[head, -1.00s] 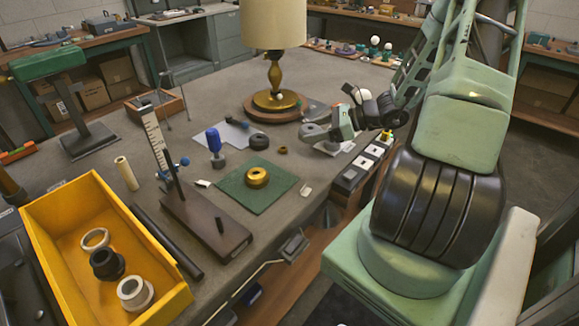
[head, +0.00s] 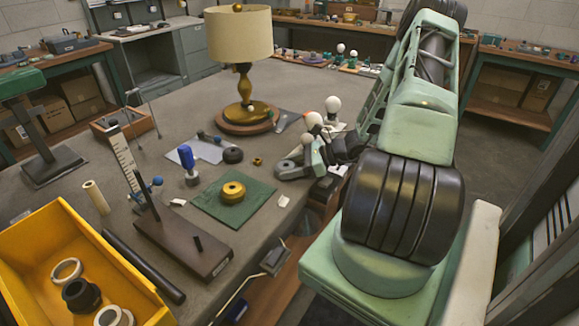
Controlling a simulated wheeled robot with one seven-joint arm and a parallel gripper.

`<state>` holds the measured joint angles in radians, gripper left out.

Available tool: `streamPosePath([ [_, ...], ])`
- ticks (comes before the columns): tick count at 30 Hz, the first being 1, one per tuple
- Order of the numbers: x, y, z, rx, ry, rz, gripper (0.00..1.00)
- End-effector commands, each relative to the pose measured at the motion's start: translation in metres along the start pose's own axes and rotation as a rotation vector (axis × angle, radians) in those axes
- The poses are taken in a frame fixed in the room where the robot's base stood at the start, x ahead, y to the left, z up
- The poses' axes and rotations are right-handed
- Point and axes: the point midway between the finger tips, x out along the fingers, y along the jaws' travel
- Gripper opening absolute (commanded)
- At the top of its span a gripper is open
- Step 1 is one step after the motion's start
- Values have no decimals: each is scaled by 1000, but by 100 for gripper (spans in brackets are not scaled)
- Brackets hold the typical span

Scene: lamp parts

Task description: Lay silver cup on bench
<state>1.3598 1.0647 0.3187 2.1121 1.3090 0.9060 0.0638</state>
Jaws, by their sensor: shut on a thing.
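My gripper (head: 303,162) is at the right edge of the bench (head: 285,75), to the right of the green mat. It is shut on a grey, rounded metal piece (head: 287,169), which looks like the silver cup. The piece is low, close to the bench top; I cannot tell whether it touches. Its far side and the fingertips are partly hidden by the gripper's pale green body.
A brass lamp (head: 244,85) stands behind. A blue-handled tool (head: 187,160), a dark stand (head: 185,243) and a yellow bin (head: 60,235) are to the left. White bulbs (head: 333,105) stand just behind the gripper.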

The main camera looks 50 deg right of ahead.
Motion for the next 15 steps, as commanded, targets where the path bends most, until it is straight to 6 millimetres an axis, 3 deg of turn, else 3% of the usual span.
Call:
streamPosePath([
  [7, 2, 0, -3, 0, -1, 0, 31],
  [8, 2, 0, -3, 0, 0, 0, 57],
  [10, 1, 0, -2, 0, 0, 0, 76],
  [15, 1, 0, -2, 0, 0, 0, 76],
])
